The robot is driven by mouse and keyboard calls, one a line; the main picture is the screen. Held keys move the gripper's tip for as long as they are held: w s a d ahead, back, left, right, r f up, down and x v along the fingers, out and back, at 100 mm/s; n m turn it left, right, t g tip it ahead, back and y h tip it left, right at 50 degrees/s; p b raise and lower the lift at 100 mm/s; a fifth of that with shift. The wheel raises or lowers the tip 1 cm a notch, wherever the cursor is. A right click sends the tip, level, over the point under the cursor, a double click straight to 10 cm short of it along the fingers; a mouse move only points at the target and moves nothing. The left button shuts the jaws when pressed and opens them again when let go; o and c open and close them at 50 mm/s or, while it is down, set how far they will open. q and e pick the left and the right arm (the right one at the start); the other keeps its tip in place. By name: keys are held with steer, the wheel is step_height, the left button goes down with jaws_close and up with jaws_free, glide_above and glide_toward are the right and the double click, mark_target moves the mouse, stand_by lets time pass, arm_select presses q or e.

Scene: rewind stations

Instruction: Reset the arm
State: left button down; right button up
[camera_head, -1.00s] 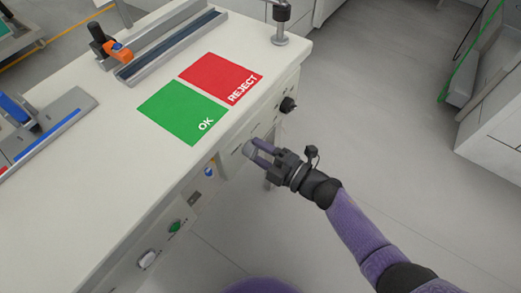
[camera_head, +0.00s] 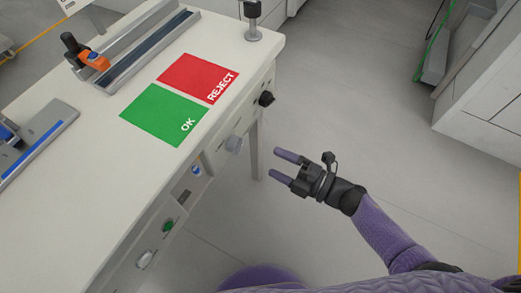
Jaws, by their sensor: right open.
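My right gripper (camera_head: 281,164) is open and empty. It is in the air over the floor, to the right of the workbench (camera_head: 60,215) and apart from its front panel. My purple right arm comes in from the lower right. My left gripper is out of view.
On the bench lie a green OK mat (camera_head: 160,112) and a red REJECT mat (camera_head: 195,75). A rail fixture (camera_head: 140,58) with an orange-and-black clamp (camera_head: 92,58) stands behind them. The panel also has a black knob (camera_head: 266,99) and a green button (camera_head: 168,225).

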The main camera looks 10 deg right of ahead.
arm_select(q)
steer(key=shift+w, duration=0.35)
arm_select(e)
steer(key=shift+s+d, duration=0.15)
steer(key=shift+d, duration=0.05)
steer(key=s+d+f+m+h+p, duration=0.5)
steer(key=s+d+f+m+h, duration=0.55)
steer(key=m, duration=0.35)
arm_select(q)
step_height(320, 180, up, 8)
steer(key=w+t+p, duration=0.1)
steer(key=p, duration=0.2)
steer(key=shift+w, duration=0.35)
arm_select(e)
steer(key=s+f+m+g+h, duration=0.1)
steer(key=s+f+m+g, duration=0.1)
steer(key=s, duration=0.7)
steer(key=s+d+f+m+g+h, duration=0.1)
steer(key=s+m+g, duration=0.3)
steer(key=s, duration=0.5)
steer(key=s+d+f+m+g+h, duration=0.1)
steer(key=s+f+m+g+h, duration=0.2)
steer(key=s, duration=0.6)
steer(key=shift+s+d+f+g, duration=0.15)
steer(key=shift+s+f+g, duration=0.2)
steer(key=shift+g, duration=0.75)
